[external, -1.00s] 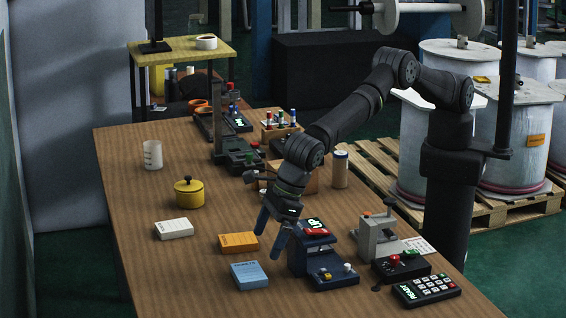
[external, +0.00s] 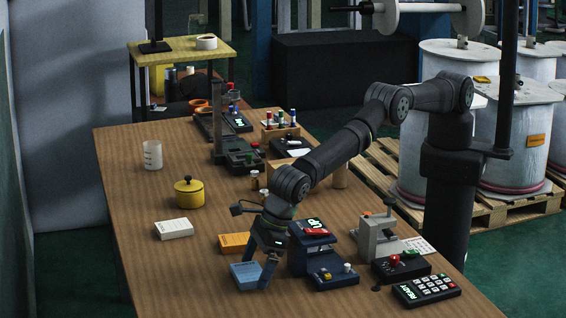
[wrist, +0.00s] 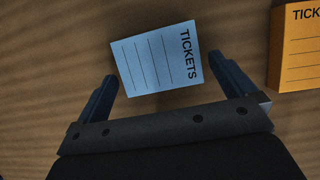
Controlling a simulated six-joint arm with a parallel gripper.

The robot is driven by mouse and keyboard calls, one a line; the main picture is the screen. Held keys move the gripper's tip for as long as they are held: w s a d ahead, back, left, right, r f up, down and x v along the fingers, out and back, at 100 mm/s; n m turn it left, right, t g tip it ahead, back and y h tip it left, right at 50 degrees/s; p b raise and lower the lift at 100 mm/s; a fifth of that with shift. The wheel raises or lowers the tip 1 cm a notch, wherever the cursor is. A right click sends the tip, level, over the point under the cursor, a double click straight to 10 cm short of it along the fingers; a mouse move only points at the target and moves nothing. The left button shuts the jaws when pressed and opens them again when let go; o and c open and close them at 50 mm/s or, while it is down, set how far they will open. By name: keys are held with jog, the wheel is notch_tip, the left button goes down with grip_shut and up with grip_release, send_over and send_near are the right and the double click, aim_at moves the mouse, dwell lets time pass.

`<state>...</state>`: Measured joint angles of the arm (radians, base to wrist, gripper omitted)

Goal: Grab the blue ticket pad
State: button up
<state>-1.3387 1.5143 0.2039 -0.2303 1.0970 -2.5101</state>
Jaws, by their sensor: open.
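The blue ticket pad (external: 244,275) lies flat near the table's front edge, and my gripper partly covers its right side in the external view. In the wrist view the blue pad (wrist: 155,58), with TICKETS printed along its right end, sits ahead of and between the two fingers, slightly tilted. My gripper (external: 256,275) is open and points down at the pad. In the wrist view the open fingers (wrist: 165,80) stand to either side of the pad's near part, with nothing held. I cannot tell whether either finger touches it.
An orange ticket pad (external: 233,242) lies just behind the blue one; in the wrist view it (wrist: 298,50) is right of the right finger. A white pad (external: 173,228) lies farther left. A dark blue device (external: 323,262) stands close on the right. The table's left front is clear.

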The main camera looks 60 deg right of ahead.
jog(key=c, duration=0.9)
jog(key=shift+c, duration=0.2)
